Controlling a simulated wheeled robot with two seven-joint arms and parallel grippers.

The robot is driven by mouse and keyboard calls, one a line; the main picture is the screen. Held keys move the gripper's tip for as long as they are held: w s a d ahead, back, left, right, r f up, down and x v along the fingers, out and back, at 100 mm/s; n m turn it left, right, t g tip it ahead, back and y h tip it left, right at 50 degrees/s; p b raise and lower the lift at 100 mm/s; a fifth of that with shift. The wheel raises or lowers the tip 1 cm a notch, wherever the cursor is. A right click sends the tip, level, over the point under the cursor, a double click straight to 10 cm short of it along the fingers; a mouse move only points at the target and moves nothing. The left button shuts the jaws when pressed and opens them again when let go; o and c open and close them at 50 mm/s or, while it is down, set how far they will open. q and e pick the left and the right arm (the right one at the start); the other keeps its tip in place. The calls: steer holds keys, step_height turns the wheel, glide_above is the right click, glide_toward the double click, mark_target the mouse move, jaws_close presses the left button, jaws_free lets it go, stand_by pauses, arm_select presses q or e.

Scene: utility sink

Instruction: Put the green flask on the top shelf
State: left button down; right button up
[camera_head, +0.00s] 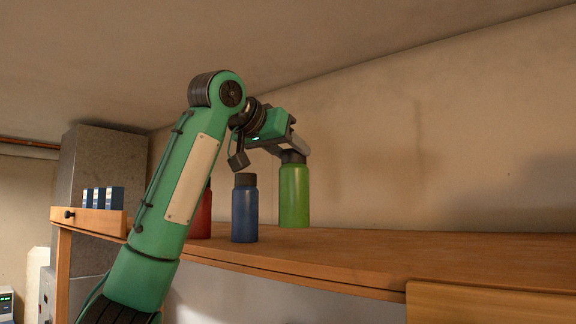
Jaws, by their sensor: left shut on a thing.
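The green flask (294,196) stands upright at the top shelf (350,256), its base appearing to rest on the wood or just above it. My left gripper (291,155) is shut on the flask's dark cap from above. The flask's body is in plain view, while the cap is partly hidden by the fingers. My right gripper is not in view.
A blue flask (244,210) stands near the shelf's front edge, left of the green one. A red flask (203,214) is partly hidden behind my left arm. Small blue boxes (104,197) sit at the far left. The shelf's right side is clear.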

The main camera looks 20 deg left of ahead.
mark_target(286, 166)
arm_select(q)
steer(key=shift+f+p, duration=0.4)
steer(key=shift+f, duration=1.45)
steer(key=shift+s, duration=0.1)
steer(key=c, duration=1.2)
jaws_free()
steer(key=shift+f, duration=0.15)
steer(key=o, duration=0.5)
steer(key=shift+r, duration=0.2)
